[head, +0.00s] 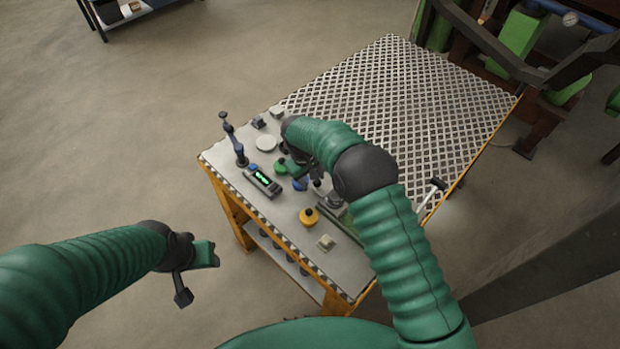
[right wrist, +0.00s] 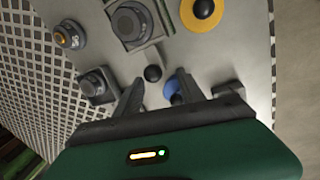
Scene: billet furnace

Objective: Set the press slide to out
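My right gripper (right wrist: 160,85) is open over the control panel (head: 285,235). In the right wrist view a black ball knob (right wrist: 152,73) and a blue knob (right wrist: 172,86) show between and near its two fingers. The fingers look apart from the black ball, and the gap to the blue knob is hard to judge. In the head view this gripper (head: 308,170) is partly hidden by my right forearm. No label shows which control is the press slide. My left gripper (head: 192,275) hangs in free space left of the table, and its finger opening is unclear.
The panel also bears a yellow button (head: 309,217), a display box (head: 262,181), a blue jointed lever (head: 234,138) and a white disc (head: 266,143). A perforated plate (head: 400,85) covers the far part. A hammer-like tool (head: 433,192) lies at the right edge.

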